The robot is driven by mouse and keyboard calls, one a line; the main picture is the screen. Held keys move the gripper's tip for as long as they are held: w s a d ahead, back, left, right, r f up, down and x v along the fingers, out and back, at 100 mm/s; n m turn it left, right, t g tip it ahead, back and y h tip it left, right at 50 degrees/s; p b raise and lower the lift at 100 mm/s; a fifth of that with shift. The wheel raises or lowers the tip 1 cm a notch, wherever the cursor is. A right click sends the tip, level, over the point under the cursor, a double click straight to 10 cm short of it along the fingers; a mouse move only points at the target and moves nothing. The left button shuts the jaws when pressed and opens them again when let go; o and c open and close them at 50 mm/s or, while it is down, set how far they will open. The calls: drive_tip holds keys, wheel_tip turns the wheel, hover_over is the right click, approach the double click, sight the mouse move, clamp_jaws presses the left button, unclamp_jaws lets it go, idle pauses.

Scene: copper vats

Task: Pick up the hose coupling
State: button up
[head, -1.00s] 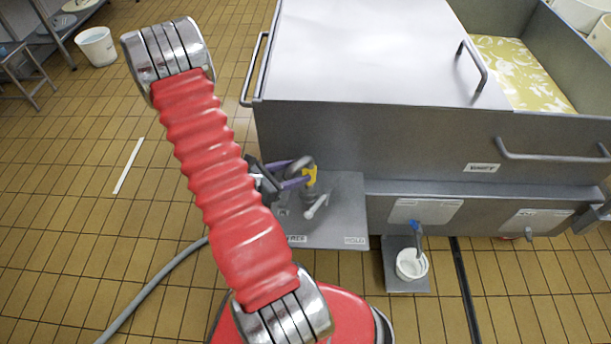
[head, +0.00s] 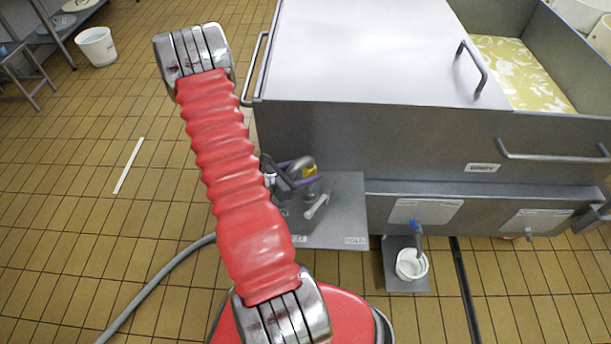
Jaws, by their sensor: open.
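My gripper (head: 300,173) is partly hidden behind my red arm. Its dark jaws with purple fingers are open and point right over a grey metal shelf (head: 345,225) on the vat's side. A dark grey rounded piece with a yellow patch, apparently the hose coupling (head: 305,164), is at the fingers, overlapping them in the picture. I cannot tell whether they touch it. A pale grey lever-like piece (head: 316,206) shows just below it; I cannot tell whether it belongs to the coupling.
The large steel vat (head: 370,135) with a closed lid rises directly behind the shelf. A small white cup (head: 411,264) stands on a lower plate to the right. A grey hose (head: 155,285) runs along the tiled floor at left. A white bucket (head: 96,46) stands far left.

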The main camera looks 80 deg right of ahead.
sight(306, 157)
drive_tip(key=c, duration=1.3)
drive_tip(key=shift+o, duration=0.2)
drive_tip(key=shift+r, duration=0.2)
drive_tip(key=shift+r, duration=4.95)
drive_tip(key=shift+r, duration=3.15)
